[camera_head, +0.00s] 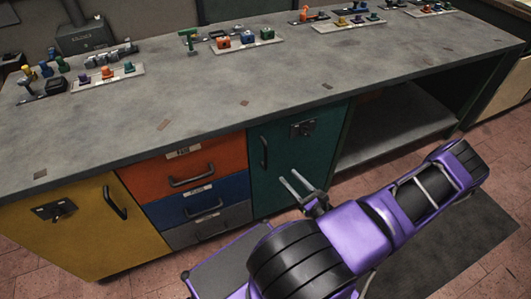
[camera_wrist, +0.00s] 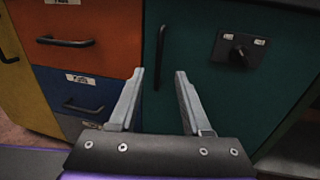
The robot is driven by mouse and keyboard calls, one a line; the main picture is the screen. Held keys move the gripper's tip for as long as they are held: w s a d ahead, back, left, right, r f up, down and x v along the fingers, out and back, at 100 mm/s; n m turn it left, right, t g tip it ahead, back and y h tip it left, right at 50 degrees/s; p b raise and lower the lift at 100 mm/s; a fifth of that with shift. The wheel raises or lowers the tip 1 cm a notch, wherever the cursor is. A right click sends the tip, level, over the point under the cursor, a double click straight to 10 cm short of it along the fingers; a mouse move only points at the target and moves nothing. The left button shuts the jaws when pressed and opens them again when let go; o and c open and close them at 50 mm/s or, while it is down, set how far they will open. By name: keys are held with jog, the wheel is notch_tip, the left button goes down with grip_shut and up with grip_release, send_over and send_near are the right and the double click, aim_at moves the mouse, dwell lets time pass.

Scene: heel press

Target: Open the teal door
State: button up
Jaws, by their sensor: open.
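The teal door (camera_head: 290,148) is shut in the front of the workbench, right of the drawers; it also shows in the wrist view (camera_wrist: 205,75). Its black upright bar handle (camera_head: 264,151) is near its left edge, and shows in the wrist view (camera_wrist: 160,58). A dark latch plate (camera_head: 303,128) with a small lever is near its top and shows in the wrist view (camera_wrist: 239,48). My gripper (camera_head: 288,176) is open and empty before the door. In the wrist view its fingertips (camera_wrist: 160,73) appear on either side of the handle; I cannot tell how far off it is.
Orange (camera_head: 185,165), blue (camera_head: 200,199) and grey drawers stand left of the door, with a yellow door (camera_head: 80,225) beyond. An open shelf bay (camera_head: 395,135) is to the right. Small parts on trays lie on the worktop (camera_head: 190,110). A dark mat (camera_head: 455,250) is on the floor.

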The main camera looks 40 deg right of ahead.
jog(key=b, duration=0.1)
send_over(266, 167)
jog(key=shift+w+d, duration=0.2)
jog(key=shift+w, duration=0.1)
grip_shut()
dwell(1.4)
